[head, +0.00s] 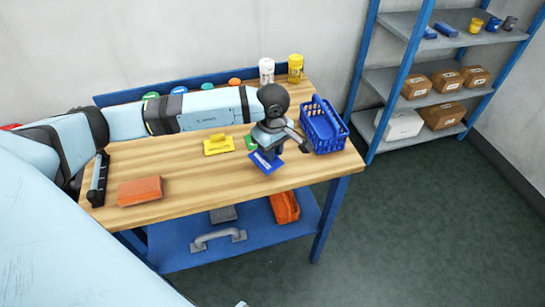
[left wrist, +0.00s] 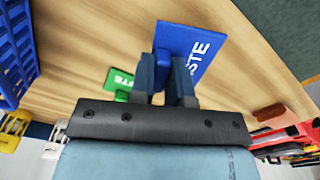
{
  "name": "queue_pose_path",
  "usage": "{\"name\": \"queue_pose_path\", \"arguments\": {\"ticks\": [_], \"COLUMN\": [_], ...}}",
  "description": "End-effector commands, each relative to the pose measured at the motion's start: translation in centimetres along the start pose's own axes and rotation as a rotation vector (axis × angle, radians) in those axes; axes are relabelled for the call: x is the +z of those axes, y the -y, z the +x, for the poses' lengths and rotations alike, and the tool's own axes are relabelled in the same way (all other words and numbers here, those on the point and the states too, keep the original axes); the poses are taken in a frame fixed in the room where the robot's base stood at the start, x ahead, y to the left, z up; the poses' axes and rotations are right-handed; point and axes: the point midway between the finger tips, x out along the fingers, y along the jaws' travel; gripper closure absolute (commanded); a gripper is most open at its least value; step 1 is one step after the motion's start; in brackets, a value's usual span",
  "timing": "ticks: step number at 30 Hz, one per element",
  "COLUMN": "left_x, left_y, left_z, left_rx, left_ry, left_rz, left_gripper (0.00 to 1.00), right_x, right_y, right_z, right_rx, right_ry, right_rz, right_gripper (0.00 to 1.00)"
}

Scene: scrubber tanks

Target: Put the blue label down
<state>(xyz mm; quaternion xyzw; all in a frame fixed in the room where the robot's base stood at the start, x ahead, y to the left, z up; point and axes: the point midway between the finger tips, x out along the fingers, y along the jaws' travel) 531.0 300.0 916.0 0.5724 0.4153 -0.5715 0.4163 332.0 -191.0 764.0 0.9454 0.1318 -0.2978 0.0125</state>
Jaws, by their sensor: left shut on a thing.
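The blue label (head: 265,164) is a flat plate with white lettering and a small blue handle. In the left wrist view the label (left wrist: 198,48) shows part of a word ending in "STE". My left gripper (head: 268,149) points down at the right part of the wooden table, with its fingers (left wrist: 170,75) shut on the label's handle. The label is at or just above the tabletop; I cannot tell if it touches. A green label (head: 251,143) lies close beside it, partly hidden by the gripper. A yellow label (head: 218,145) lies further left. My right gripper is not in view.
A blue basket (head: 324,128) stands just right of my left gripper. White and yellow-lidded containers (head: 295,68) stand at the table's back edge. A brick-red block (head: 140,191) lies at front left. The table's (head: 215,185) front middle is clear. Shelves (head: 440,85) stand at right.

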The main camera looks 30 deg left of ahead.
Motion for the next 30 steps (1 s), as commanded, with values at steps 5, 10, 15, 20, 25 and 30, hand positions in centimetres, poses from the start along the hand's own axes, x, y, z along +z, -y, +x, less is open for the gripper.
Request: {"name": "queue_pose_path", "arguments": {"ticks": [5, 10, 15, 20, 25, 30], "left_x": [0.0, 0.0, 0.0, 0.0, 0.0, 0.0], "left_y": [0.1, 0.1, 0.1, 0.1, 0.1, 0.1], "left_z": [2.9, 3.5, 3.6, 3.7, 3.7, 3.5], "left_rx": [-0.004, -0.002, -0.002, -0.002, -0.002, -0.002], "left_ry": [0.001, 0.000, 0.000, 0.000, 0.000, 0.000], "left_rz": [0.000, 0.001, 0.001, 0.001, 0.001, 0.001], "left_gripper": [1.00, 1.00, 1.00, 0.68, 0.59, 0.59], "right_x": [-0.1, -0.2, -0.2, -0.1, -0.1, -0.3], "right_y": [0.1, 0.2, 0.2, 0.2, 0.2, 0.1], "right_z": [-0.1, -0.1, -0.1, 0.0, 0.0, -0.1], "right_rx": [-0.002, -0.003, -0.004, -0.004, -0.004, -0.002], "right_ry": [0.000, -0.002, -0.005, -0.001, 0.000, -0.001], "right_rz": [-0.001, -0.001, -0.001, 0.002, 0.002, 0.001], "right_gripper": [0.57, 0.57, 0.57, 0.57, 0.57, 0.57]}}
